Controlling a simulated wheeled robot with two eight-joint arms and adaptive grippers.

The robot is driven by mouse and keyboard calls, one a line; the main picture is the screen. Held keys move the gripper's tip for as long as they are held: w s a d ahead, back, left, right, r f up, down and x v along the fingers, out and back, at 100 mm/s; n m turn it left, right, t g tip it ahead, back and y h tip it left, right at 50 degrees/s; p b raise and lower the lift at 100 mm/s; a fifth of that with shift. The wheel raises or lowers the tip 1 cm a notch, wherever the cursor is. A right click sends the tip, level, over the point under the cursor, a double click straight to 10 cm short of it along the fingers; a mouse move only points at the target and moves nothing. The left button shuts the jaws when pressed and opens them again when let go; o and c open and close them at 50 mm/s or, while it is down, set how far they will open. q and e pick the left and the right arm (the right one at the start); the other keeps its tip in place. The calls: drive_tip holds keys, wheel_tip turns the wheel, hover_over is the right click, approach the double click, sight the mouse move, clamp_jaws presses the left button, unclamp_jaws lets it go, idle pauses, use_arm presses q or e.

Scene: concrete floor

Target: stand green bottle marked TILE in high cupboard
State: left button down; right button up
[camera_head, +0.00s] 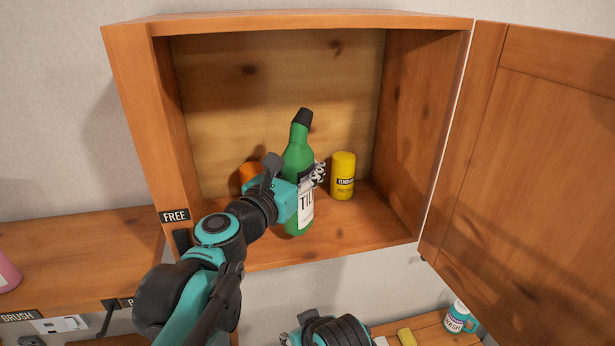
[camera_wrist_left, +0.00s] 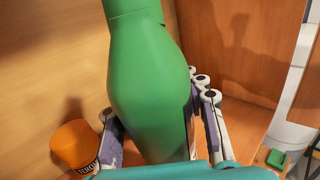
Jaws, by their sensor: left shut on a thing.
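The green bottle (camera_head: 299,160) has a black cap and a white label with "TIL" showing; the rest of the word is hidden. It is upright inside the open wooden cupboard (camera_head: 425,130), near the front of its floor. My left gripper (camera_head: 308,184) is shut on the bottle's body. The left wrist view shows the green bottle (camera_wrist_left: 150,85) between the finger pads. I cannot tell whether the bottle's base touches the cupboard floor. My right gripper is not visible; only a part of my right arm shows at the bottom of the head view.
A yellow can (camera_head: 343,176) stands right of the bottle, and an orange container (camera_head: 250,174) stands behind my left gripper. The cupboard door (camera_head: 540,150) is swung open to the right.

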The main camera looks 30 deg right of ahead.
use_arm(q)
wheel_tip(320, 180, down, 3)
drive_tip(key=shift+w+f, duration=0.1)
drive_tip(key=shift+f, duration=0.05)
drive_tip(key=c, duration=0.9)
unclamp_jaws()
drive_tip(key=shift+f, duration=0.1)
drive_tip(key=shift+a, duration=0.15)
drive_tip(key=b+v, duration=0.1)
drive_tip(key=v, duration=1.1)
